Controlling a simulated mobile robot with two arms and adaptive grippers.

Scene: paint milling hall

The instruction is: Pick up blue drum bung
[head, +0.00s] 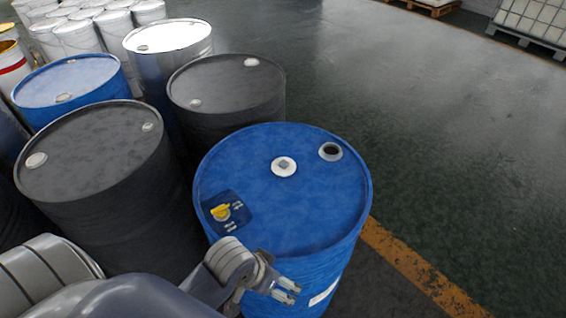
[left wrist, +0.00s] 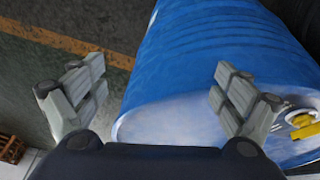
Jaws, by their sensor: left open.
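A blue drum (head: 325,215) stands upright in front of me. A pale round bung (head: 284,166) with a grey square middle lies on its top, left of an open, dark bung hole (head: 330,151). A yellow-topped fitting (head: 221,212) sits on a dark blue patch at the left of the lid; part of it shows at the right edge of the left wrist view (left wrist: 302,120). My left gripper (head: 289,291) is by the drum's near side, apart from the bung. In the left wrist view its fingers (left wrist: 160,70) are spread and empty, and the bung does not show.
Dark drums (head: 95,150) and (head: 228,85) and another blue drum (head: 68,80) crowd the left and back. White pails (head: 80,38) stand behind them. An orange floor line (head: 415,268) runs right of the drum. The floor (head: 430,130) to the right is clear.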

